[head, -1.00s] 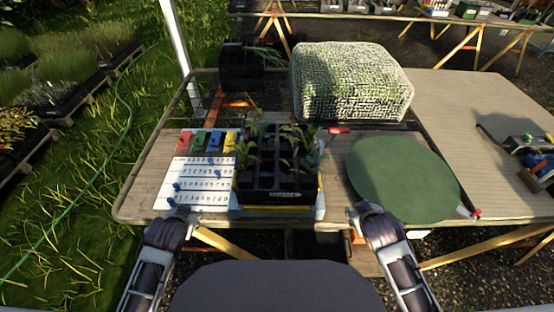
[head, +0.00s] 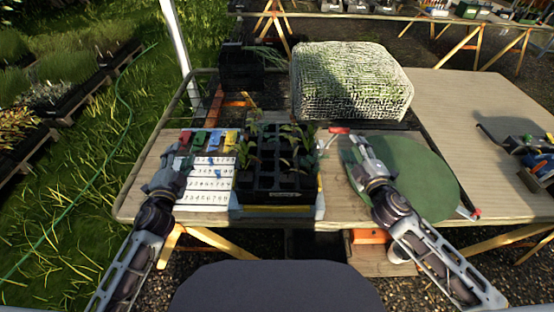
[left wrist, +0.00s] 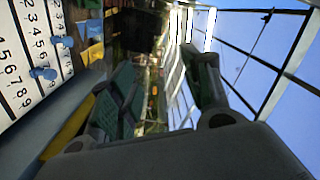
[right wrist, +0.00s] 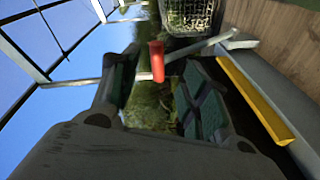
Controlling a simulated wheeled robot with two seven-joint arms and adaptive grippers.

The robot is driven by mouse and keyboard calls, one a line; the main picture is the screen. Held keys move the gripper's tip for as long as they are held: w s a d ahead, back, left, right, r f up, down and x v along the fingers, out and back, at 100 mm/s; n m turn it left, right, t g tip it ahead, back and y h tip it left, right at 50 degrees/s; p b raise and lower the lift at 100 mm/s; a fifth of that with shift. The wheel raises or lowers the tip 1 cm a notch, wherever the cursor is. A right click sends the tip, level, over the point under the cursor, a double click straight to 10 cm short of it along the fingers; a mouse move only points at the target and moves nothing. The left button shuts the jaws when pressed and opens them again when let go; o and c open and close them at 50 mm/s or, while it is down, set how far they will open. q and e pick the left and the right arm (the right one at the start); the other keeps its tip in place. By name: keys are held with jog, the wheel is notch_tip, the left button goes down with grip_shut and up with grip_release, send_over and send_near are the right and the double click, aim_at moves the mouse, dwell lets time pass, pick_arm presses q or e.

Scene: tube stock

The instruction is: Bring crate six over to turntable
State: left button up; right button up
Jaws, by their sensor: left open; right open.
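The round green turntable (head: 425,175) lies flat on the right of the bench. A black celled crate (head: 277,197) with several seedlings sits left of it on a yellow-and-grey base; I cannot read a six on it. My left gripper (head: 184,150) is open and empty over the white number board, left of the crate. My right gripper (head: 356,146) is open between the crate and the turntable and hides part of the disc's left edge. In the right wrist view, a red lever handle (right wrist: 157,62) shows beyond and between the open fingers.
The number board (head: 208,180) has blue pegs, with coloured cards (head: 212,139) behind it. A mesh-covered block (head: 350,82) and a dark crate (head: 240,68) stand at the back. A red-tipped lever (head: 474,214) is at the turntable's front right.

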aim_at(314, 153)
pick_arm(q)
jog(key=s+d+f+m+g+h, duration=0.1)
jog(key=d+f+m+g+h, duration=0.4)
jog(key=m+h, duration=0.6)
jog(key=shift+d+f+m+g, duration=0.35)
jog(key=shift+m+g, duration=0.35)
jog(key=shift+m, duration=2.3)
pick_arm(e)
jog(key=shift+s+d+f+n+g+y, duration=0.15)
jog(key=shift+f+n+g+y, duration=0.9)
jog(key=shift+n, duration=1.7)
jog(key=shift+s+d+f+n+g+y, duration=0.15)
jog(key=shift+f+n+g+y, duration=0.35)
jog(key=shift+n+g+y, duration=1.65)
jog(key=shift+s+f+n+g+y, duration=0.35)
jog(key=shift+f+n+g, duration=0.45)
jog(key=shift+n, duration=2.6)
pick_arm(q)
jog(key=shift+f, duration=0.1)
pick_arm(e)
jog(key=shift+w+a, duration=0.1)
jog(key=shift+w, duration=0.05)
pick_arm(q)
jog(key=shift+x, duration=6.85)
pick_arm(e)
jog(key=shift+x, duration=6.85)
